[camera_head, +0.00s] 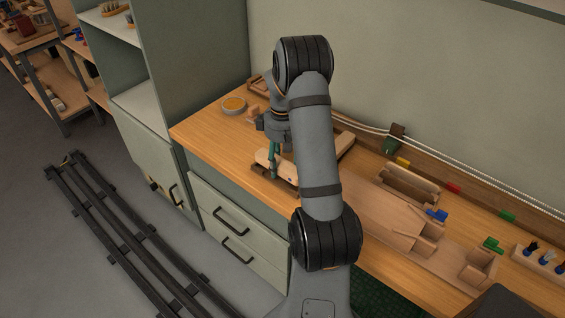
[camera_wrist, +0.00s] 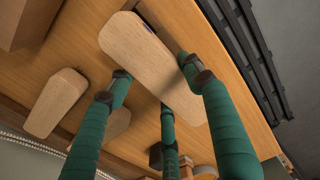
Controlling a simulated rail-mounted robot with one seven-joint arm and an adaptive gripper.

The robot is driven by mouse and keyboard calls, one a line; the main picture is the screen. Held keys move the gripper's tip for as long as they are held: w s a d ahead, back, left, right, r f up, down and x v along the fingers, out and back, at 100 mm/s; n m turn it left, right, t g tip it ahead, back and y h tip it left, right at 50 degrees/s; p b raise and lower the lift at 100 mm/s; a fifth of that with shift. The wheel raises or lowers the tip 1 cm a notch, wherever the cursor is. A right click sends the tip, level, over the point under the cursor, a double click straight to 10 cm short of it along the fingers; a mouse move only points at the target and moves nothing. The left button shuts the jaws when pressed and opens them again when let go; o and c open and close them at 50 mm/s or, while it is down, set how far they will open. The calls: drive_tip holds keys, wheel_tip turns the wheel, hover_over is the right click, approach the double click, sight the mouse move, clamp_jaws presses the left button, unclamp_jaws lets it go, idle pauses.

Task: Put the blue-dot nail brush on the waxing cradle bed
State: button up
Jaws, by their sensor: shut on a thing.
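My gripper (camera_head: 274,160) has green fingers and is shut on a pale wooden nail brush (camera_head: 263,158), near the front edge of the workbench. In the wrist view the fingers (camera_wrist: 157,75) close around the long wooden brush body (camera_wrist: 150,58). A small dark bluish mark shows at its upper edge; I cannot clearly tell that it is a blue dot. A dark brown low frame (camera_head: 278,184), perhaps the waxing cradle, shows just under the brush in the head view. My arm hides part of this area, and I cannot tell whether the brush touches the frame.
Other wooden brush bodies lie on the bench in the wrist view, one at left (camera_wrist: 54,103). A round dish with amber contents (camera_head: 234,105) stands at the bench's far left. Wooden trays (camera_head: 408,188) and a rack with blue pegs (camera_head: 536,260) stand to the right.

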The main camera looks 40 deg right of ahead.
sight(283, 161)
drive_tip(key=shift+f+b, duration=0.4)
drive_tip(key=shift+f, duration=0.1)
drive_tip(key=o, duration=1.4)
drive_tip(key=shift+r, duration=0.1)
wheel_tip(283, 161, up, 12)
drive_tip(key=shift+f, duration=0.1)
wheel_tip(283, 161, down, 12)
drive_tip(key=shift+f, duration=0.1)
drive_tip(key=shift+r+p, duration=0.3)
drive_tip(key=shift+r, duration=0.15)
